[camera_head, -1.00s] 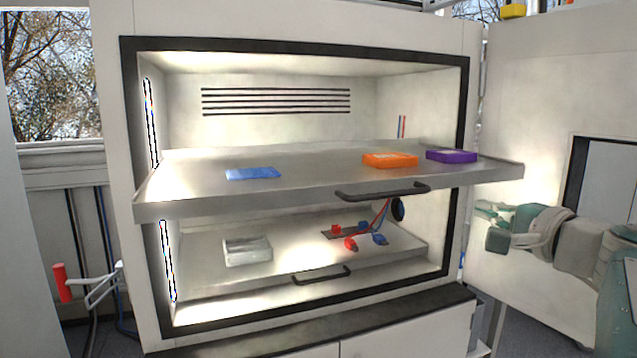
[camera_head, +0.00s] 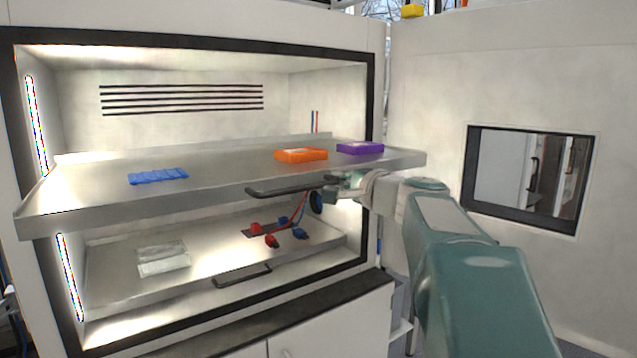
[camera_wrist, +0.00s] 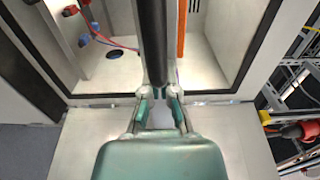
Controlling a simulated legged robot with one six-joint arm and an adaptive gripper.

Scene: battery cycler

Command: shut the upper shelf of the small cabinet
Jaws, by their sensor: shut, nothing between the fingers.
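The upper shelf (camera_head: 110,207) of the small cabinet (camera_head: 210,39) is a grey metal tray, pulled out past the dark door frame. Its black bar handle (camera_head: 285,189) is on the front edge. My gripper (camera_head: 335,188) is shut and empty, at the right end of this handle in the head view. In the wrist view, a dark bar that looks like the handle (camera_wrist: 153,40) reaches down to my fingertips (camera_wrist: 159,92); I cannot tell whether they touch.
A blue pack (camera_head: 158,176), an orange box (camera_head: 301,155) and a purple box (camera_head: 360,148) lie on the upper shelf. The lower shelf (camera_head: 205,262) holds a clear tray (camera_head: 162,258) and red and blue clips. The open cabinet door (camera_head: 430,100) stands at the right.

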